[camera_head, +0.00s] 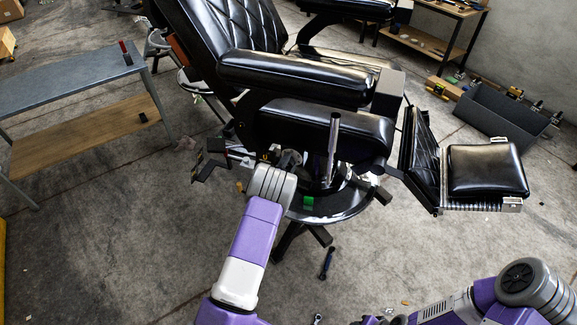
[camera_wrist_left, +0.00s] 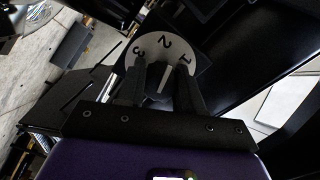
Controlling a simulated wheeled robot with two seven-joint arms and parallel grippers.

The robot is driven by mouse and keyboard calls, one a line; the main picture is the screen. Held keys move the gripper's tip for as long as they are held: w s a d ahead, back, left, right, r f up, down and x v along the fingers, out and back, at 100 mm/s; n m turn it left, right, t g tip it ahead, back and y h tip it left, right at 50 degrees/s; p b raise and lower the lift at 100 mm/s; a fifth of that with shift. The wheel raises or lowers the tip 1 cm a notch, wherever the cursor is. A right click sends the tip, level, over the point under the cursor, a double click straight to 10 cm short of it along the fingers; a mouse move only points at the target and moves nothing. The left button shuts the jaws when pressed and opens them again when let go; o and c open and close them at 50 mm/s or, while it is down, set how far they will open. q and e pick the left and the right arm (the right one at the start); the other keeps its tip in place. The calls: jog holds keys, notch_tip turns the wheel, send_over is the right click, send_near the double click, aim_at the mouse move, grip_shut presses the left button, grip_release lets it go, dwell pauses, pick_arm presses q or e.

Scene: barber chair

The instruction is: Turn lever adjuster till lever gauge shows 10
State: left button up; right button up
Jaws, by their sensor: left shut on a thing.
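In the left wrist view a round pale dial (camera_wrist_left: 163,45) shows the numbers 3, 2 and 1 from left to right along its upper rim. A knob (camera_wrist_left: 164,78), which looks like the lever adjuster, stands at its middle. My left gripper (camera_wrist_left: 162,72) is shut on the knob, one dark finger on each side. The lower part of the dial is hidden by the fingers, and no 10 can be read. In the head view my left wrist (camera_head: 272,185) reaches under the barber chair's seat and hides the dial. My right gripper is out of view.
The barber chair (camera_head: 295,80) has an upright chrome lever (camera_head: 333,140) just right of my left wrist, and a footrest (camera_head: 487,170) at the right. A grey table (camera_head: 70,85) stands at the left. Small tools (camera_head: 327,263) lie on the floor below the chair.

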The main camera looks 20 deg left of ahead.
pick_arm(q)
jog(key=shift+f+n+b, duration=0.15)
jog(key=shift+n+b, duration=1.05)
jog(key=shift+n, duration=1)
jog(key=o, duration=1)
jog(key=shift+o, duration=0.2)
jog(key=s+p, duration=0.1)
jog(key=s, duration=0.6)
jog(key=shift+s+d+p, duration=0.25)
jog(key=shift+s+p, duration=0.05)
jog(key=shift+s, duration=0.05)
